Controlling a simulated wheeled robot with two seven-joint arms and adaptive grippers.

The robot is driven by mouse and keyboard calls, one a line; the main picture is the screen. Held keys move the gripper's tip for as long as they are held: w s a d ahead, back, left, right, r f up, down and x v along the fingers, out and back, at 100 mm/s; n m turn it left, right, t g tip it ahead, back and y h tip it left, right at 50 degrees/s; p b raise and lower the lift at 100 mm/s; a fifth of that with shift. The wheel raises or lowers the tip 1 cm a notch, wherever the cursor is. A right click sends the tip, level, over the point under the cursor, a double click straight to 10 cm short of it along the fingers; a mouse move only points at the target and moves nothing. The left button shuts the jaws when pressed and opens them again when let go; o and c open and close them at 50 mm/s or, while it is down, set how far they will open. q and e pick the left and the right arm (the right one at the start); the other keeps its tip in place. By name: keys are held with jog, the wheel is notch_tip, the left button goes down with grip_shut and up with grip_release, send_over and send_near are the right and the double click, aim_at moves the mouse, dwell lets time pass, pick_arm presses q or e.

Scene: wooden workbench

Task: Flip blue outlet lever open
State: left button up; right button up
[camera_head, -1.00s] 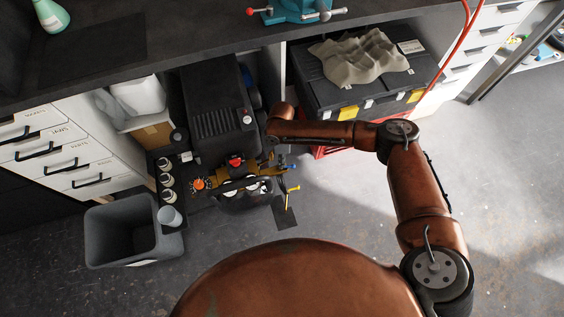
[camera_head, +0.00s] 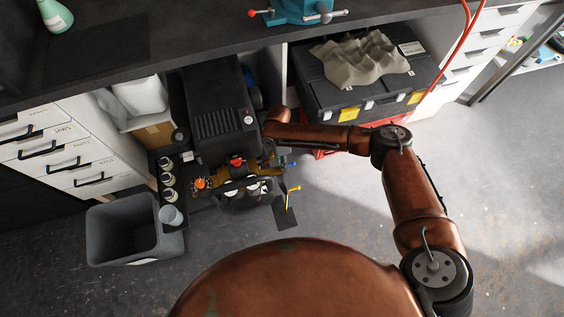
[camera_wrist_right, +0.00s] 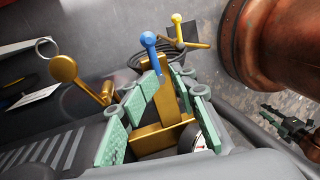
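The blue outlet lever (camera_head: 291,165) sticks out at the right end of the brass fittings on the black compressor (camera_head: 222,115). In the right wrist view, its blue ball knob (camera_wrist_right: 148,39) and stem stand just past my fingertips, upright and leaning slightly. My right gripper (camera_wrist_right: 165,82) is open, with green-padded fingers on either side of a brass fitting (camera_wrist_right: 166,136). I cannot tell whether the fingers touch the lever. In the head view, my right gripper (camera_head: 269,152) is dark and partly hidden over the fittings.
A yellow-handled valve (camera_head: 291,196) stands right of the compressor; its yellow knob shows in the wrist view (camera_wrist_right: 176,18). A red knob (camera_head: 236,161) and orange knob (camera_head: 200,183) sit on the fittings. A grey bin (camera_head: 122,230) stands left. The bench (camera_head: 170,52) overhangs above.

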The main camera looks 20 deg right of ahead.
jog(key=shift+w+r, duration=0.1)
jog(key=shift+r, duration=0.4)
jog(key=v, duration=1.1)
